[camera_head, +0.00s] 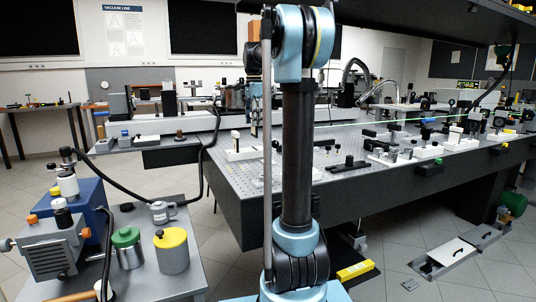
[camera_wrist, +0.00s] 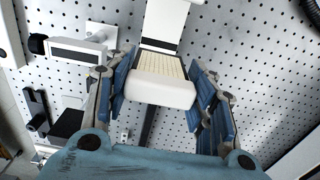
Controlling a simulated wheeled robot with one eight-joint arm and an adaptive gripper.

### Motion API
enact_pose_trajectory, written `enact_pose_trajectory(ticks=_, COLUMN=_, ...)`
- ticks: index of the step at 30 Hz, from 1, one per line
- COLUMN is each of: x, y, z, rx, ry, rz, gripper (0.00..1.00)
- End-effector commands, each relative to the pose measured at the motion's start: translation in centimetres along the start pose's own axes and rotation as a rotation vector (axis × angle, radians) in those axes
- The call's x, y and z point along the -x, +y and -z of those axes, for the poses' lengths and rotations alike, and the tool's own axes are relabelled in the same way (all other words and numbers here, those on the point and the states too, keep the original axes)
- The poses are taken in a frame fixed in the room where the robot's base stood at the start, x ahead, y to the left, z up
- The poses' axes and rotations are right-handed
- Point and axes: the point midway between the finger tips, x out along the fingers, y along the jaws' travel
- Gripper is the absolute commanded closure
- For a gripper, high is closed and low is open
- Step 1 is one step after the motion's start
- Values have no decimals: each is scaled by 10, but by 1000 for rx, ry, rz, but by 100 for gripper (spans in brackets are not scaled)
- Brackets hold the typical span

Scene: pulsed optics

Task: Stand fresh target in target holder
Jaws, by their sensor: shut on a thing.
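In the wrist view my gripper (camera_wrist: 163,72) has its two blue-padded fingers on either side of a pale block (camera_wrist: 162,92) with a cream, finely lined face, which I take to be the target. The fingers are shut on it. A white piece with a dark band (camera_wrist: 165,20) lies just beyond the block; I cannot tell whether they touch or whether this is the target holder. In the head view my arm hides most of the area around the gripper, and the held block cannot be made out there.
The perforated optics table (camera_head: 225,160) carries several small mounts and a green beam along its far side. In the wrist view a white box-like part (camera_wrist: 78,52) and a black mount (camera_wrist: 38,112) stand left of the gripper. Bare table shows at right.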

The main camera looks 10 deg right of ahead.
Motion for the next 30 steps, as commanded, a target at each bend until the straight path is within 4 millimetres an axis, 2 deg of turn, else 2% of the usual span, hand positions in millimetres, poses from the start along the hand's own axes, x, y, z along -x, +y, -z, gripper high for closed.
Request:
enact_pose_trajectory(ticks=13, x=5, y=0, z=0, rx=0, ry=0, rz=0, gripper=92)
enact_pose_trajectory(ticks=30, x=39, y=0, z=0, rx=0, ry=0, rz=0, gripper=92)
